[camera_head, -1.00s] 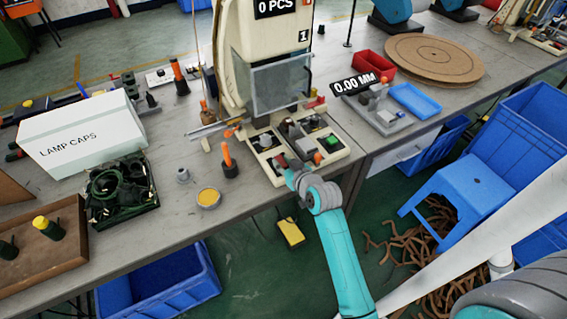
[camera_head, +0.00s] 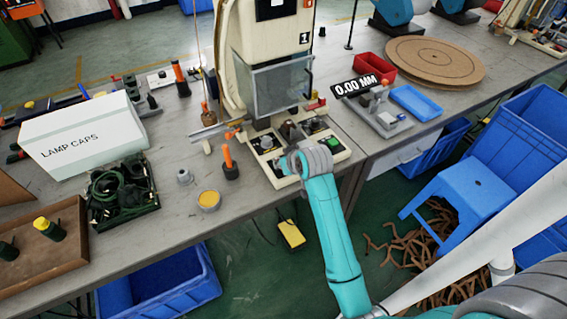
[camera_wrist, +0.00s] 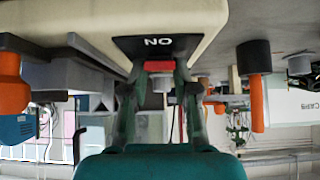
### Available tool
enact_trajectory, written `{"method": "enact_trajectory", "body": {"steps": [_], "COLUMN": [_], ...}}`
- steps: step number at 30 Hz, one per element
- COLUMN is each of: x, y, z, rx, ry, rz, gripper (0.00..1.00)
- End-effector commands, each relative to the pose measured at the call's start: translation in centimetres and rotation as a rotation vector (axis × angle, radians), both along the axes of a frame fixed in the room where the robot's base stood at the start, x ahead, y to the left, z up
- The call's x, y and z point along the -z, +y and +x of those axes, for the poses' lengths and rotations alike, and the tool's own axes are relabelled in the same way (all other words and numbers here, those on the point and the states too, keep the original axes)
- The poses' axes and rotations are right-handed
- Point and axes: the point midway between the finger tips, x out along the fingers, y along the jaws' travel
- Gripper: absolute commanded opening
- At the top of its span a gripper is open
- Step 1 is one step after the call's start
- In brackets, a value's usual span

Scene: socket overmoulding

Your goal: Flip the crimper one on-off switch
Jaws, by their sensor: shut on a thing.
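Crimper one (camera_head: 270,30) is the cream machine marked "1" on the bench in the head view; its upper display panel is dark. Its control base (camera_head: 338,150) has dark panels with knobs and a green button. In the wrist view a red switch (camera_wrist: 159,66) sits at the edge of the cream base, beside a black plate whose lettering reads "ON" upside down. My gripper (camera_wrist: 161,76) is shut on the red switch, one finger at each side. In the head view my wrist covers the fingers and the switch.
An orange-handled tool (camera_head: 229,162) and a yellow-topped round tin (camera_head: 208,200) stand left of the base. A measuring device (camera_head: 385,115) showing "0.00 MM" and a blue tray (camera_head: 416,102) are to the right. A yellow pedal (camera_head: 291,234) lies on the floor below.

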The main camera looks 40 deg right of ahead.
Motion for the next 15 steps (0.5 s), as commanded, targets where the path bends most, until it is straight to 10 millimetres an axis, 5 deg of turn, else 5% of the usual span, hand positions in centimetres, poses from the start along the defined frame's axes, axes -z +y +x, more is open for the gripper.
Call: {"method": "enact_trajectory", "body": {"steps": [10,11,13,15], "x": [-0.03,-0.03,-0.03,-0.03], "y": [0.02,0.02,0.01,0.01], "z": [0.05,0.05,0.05,0.05], "rx": [0.000,0.000,0.000,0.000], "ry": [0.012,0.012,0.012,0.012], "rz": [0.003,0.003,0.003,0.003], "gripper": [0.00,0.31,0.49,0.54]}}
